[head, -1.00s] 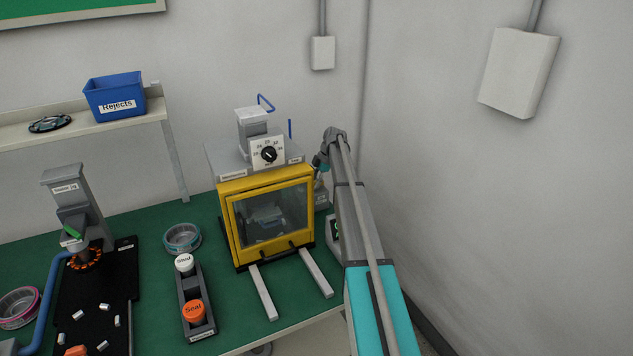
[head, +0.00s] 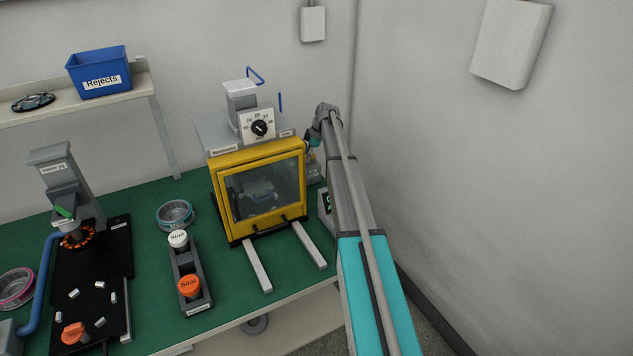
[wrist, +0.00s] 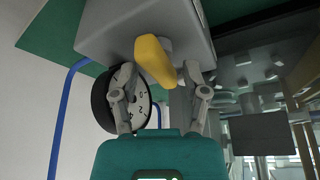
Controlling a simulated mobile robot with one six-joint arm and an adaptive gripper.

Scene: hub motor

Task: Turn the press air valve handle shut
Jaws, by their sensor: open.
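The yellow valve handle (wrist: 155,58) shows in the wrist view, slanted on a grey block (wrist: 105,30). My gripper (wrist: 160,72) is open, with one finger on each side of the handle's lower part. The left finger looks closer to the handle than the right one; I cannot tell whether either touches it. In the head view my gripper (head: 311,138) is small and partly hidden beside the right side of the yellow-framed press (head: 222,205). The handle cannot be made out there.
A round gauge (wrist: 143,104) sits behind the left finger, and a blue hose (wrist: 64,115) runs further left. In the head view the wall (head: 450,170) is close on the arm's right.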

